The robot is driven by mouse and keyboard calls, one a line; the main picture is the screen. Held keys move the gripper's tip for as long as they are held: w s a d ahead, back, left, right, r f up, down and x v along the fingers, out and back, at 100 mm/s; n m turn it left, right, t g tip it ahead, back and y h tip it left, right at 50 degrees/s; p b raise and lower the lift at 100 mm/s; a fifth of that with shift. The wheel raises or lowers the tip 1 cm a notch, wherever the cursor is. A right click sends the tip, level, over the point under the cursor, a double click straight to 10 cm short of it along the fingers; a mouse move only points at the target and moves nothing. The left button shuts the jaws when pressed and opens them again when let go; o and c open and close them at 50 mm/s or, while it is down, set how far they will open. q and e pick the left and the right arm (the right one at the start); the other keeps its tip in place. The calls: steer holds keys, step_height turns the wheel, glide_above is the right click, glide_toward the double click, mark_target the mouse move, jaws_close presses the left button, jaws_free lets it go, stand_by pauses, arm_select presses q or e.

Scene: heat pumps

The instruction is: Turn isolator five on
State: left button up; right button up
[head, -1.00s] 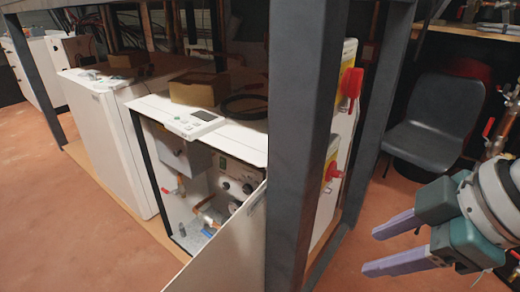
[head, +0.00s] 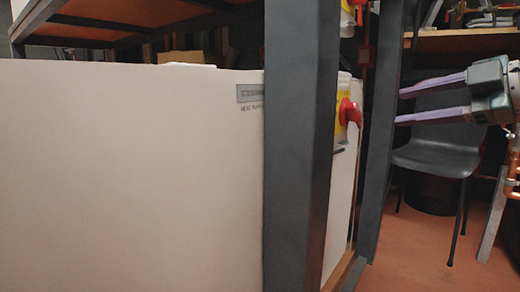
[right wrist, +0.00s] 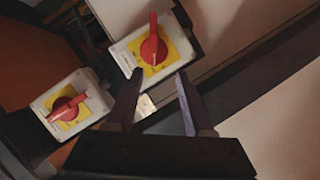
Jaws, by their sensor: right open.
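Two isolators with red rotary knobs on yellow plates show beyond the dark post. The lower one (head: 350,113) is partly hidden by the post, and the upper one (head: 358,6) is cut by the top edge. In the right wrist view, one isolator (right wrist: 153,47) is just beyond my fingertips and another (right wrist: 67,107) is to the left. Their knobs point in different directions. I cannot read which is number five. My right gripper (head: 400,107) is open and empty, its fingers pointing left, apart from the knobs. It also shows in the right wrist view (right wrist: 157,78). My left gripper is not in view.
A dark metal post (head: 300,150) stands in front of the isolators, and a second post (head: 378,150) stands between them and my right gripper. A large white panel (head: 130,170) fills the left. A dark chair (head: 435,145) stands behind the gripper.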

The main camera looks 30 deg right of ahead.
mark_target(359, 111)
arm_select(q)
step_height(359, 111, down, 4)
steer(key=b, duration=0.3)
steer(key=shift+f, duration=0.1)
arm_select(e)
steer(key=x, duration=0.9)
steer(key=shift+w+d+r, duration=0.25)
steer(key=shift+w+d, duration=0.05)
steer(key=shift+w, duration=0.25)
